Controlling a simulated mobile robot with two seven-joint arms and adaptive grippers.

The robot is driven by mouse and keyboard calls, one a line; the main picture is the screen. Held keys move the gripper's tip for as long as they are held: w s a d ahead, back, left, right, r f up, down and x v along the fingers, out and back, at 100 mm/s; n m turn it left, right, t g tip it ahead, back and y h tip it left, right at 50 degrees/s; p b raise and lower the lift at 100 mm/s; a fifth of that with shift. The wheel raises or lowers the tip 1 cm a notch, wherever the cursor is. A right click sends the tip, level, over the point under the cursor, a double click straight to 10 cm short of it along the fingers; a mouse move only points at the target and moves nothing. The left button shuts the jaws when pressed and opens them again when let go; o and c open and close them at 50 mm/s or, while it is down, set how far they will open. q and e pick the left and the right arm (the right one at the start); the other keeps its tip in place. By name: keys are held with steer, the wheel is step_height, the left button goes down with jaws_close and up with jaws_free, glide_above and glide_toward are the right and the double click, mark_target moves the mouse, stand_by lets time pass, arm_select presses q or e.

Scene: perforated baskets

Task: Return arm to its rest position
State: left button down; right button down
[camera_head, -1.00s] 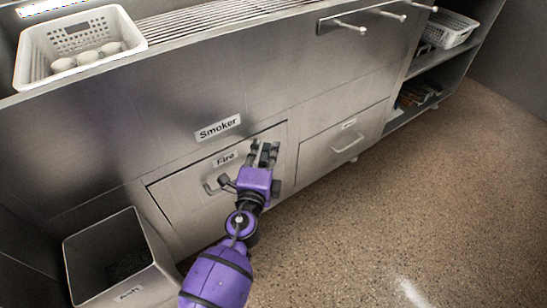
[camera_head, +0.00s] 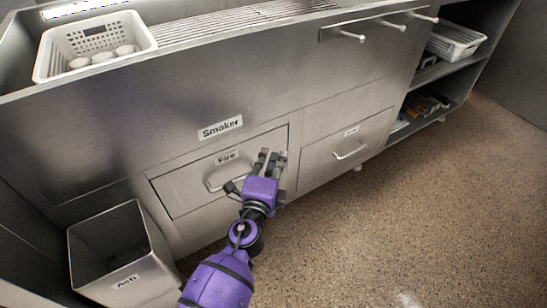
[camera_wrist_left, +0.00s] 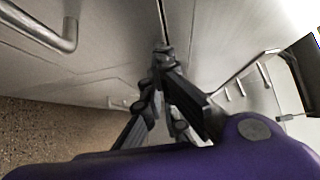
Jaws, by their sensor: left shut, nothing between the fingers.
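My left gripper (camera_head: 270,157) is purple with dark fingers. It is shut and empty, in front of the right edge of the drawer labelled Fire (camera_head: 195,188). The drawer looks shut, and its bar handle (camera_head: 226,179) lies just left of the gripper, apart from the fingers. In the left wrist view the dark fingers (camera_wrist_left: 163,62) come together near a seam in the steel front. A bar handle (camera_wrist_left: 60,36) shows at the upper left there. I cannot tell whether the fingertips touch the front. My right gripper is not in view.
A steel bin labelled Ash (camera_head: 160,276) stands at the lower left. A second drawer (camera_head: 335,146) is right of the gripper. A white perforated basket (camera_head: 125,40) with several white items sits on top. Open shelves (camera_head: 440,68) stand at the right. The speckled floor (camera_head: 400,205) is clear.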

arm_select(q)
steer(key=s+a, duration=0.1)
steer(key=s, duration=0.8)
steer(key=shift+s+a, duration=0.3)
steer(key=shift+s, duration=0.1)
